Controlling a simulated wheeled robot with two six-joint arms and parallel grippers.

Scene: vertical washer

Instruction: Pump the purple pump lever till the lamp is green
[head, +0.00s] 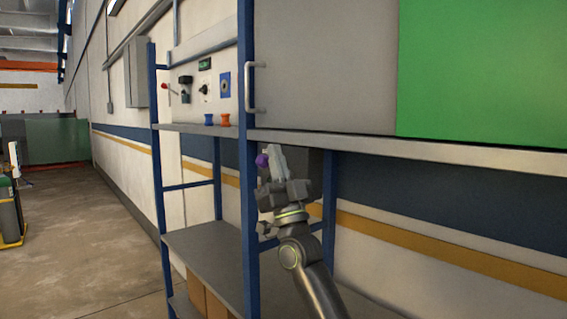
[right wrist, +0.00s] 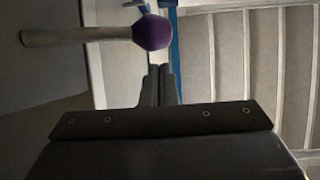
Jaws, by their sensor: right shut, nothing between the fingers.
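The pump lever's purple ball knob (head: 262,160) shows just below the shelf, beside the blue post. In the right wrist view the purple knob (right wrist: 152,32) sits at the end of a pale rod (right wrist: 80,36), just beyond my fingertips. My right gripper (head: 276,158) is shut and empty, with its fingers up close to the knob; I cannot tell whether they touch it. The fingers also show in the right wrist view (right wrist: 158,72). A small dark display with green marks (head: 205,64) is on the control panel; I cannot tell if it is the lamp. My left gripper is out of view.
The control panel (head: 185,72) carries a red-tipped lever (head: 165,87) and dark switches. The blue rack post (head: 247,200) and the shelf edge (head: 420,150) are close to my right arm.

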